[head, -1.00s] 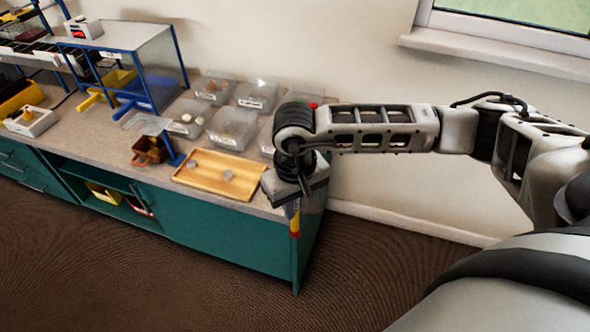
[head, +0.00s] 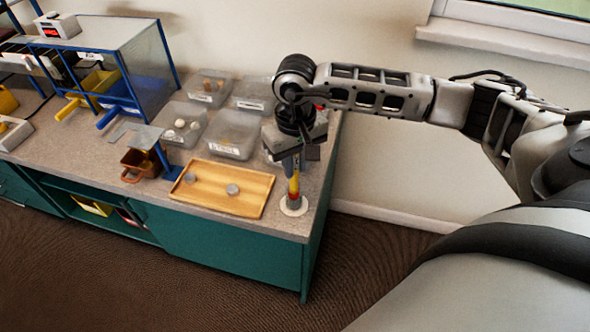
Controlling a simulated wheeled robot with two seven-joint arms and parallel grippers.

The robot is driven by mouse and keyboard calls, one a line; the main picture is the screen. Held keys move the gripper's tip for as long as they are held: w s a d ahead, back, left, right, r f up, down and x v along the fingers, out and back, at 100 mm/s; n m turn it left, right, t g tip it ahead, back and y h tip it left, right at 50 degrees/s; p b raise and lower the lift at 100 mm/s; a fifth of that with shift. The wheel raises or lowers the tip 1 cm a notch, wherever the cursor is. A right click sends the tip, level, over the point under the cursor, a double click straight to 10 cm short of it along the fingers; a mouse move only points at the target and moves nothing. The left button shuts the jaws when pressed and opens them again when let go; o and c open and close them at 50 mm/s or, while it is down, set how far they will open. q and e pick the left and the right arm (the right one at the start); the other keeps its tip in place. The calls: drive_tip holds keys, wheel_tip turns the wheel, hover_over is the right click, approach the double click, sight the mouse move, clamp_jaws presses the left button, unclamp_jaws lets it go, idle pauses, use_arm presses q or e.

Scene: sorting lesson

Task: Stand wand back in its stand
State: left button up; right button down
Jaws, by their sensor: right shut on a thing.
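My right gripper (head: 293,165) is shut on the wand (head: 294,187), a thin upright stick with yellow and red bands. The gripper hides the wand's upper part. A white round stand (head: 292,209) is on the counter near its front right corner. The wand's lower red end shows directly at the middle of the stand. I cannot tell whether it is inside the stand or just above it. My left gripper is not in view.
A wooden tray (head: 214,206) with two grey discs lies left of the stand. Clear bins (head: 232,152) stand behind it. A brown container (head: 137,161) and a blue-framed rack (head: 128,70) are further left. The counter's edge is close to the stand.

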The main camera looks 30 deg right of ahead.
wheel_tip(320, 180, down, 2)
drive_tip(key=shift+f, duration=0.35)
